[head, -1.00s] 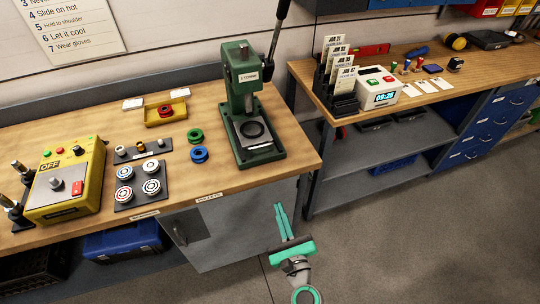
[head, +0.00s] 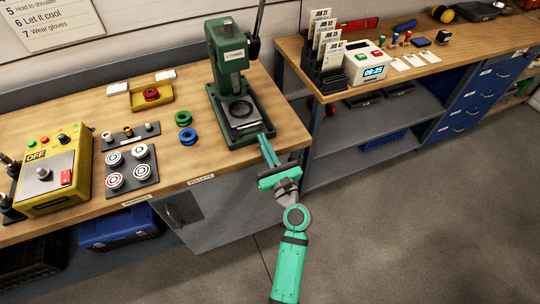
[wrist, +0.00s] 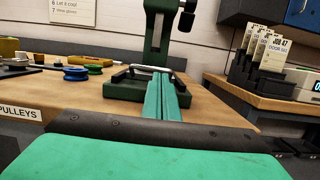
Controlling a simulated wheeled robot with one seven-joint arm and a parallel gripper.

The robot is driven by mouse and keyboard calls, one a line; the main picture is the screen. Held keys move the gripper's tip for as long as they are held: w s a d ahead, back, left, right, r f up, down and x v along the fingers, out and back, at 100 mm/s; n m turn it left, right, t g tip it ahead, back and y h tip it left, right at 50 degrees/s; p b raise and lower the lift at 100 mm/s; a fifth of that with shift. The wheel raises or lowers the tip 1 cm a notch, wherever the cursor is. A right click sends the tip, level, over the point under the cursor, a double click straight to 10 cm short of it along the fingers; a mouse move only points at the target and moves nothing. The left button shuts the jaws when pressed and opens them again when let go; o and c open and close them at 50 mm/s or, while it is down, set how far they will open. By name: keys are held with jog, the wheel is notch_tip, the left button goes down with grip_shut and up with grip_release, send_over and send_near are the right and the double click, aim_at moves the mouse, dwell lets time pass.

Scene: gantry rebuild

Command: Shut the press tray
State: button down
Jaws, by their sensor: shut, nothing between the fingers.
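The green press (head: 229,62) stands upright at the right end of the wooden bench. Its grey press tray (head: 241,125) lies low on the press base, with a dark ring (head: 237,108) on it. In the wrist view the front edge of the tray (wrist: 148,68) shows as a pale bar just beyond the fingertips. My gripper (head: 263,137) is shut and empty, its fingers pointing at the front right part of the press base. In the wrist view the fingers (wrist: 161,78) cover part of the base. I cannot tell whether they touch the tray.
A green pulley (head: 183,118) and a blue pulley (head: 188,135) lie left of the press. A yellow control box (head: 50,172) is farther left. A second bench with job cards (head: 327,42) stands to the right. Open floor (head: 400,230) lies in front.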

jog(key=x, duration=0.3)
jog(key=shift+w, duration=0.15)
jog(key=shift+w+a, duration=0.1)
jog(key=x, duration=0.3)
jog(key=shift+w+a+f, duration=0.1)
jog(key=shift+w+f, duration=0.1)
jog(key=shift+w, duration=0.15)
jog(key=shift+r, duration=0.15)
jog(key=shift+w, duration=0.1)
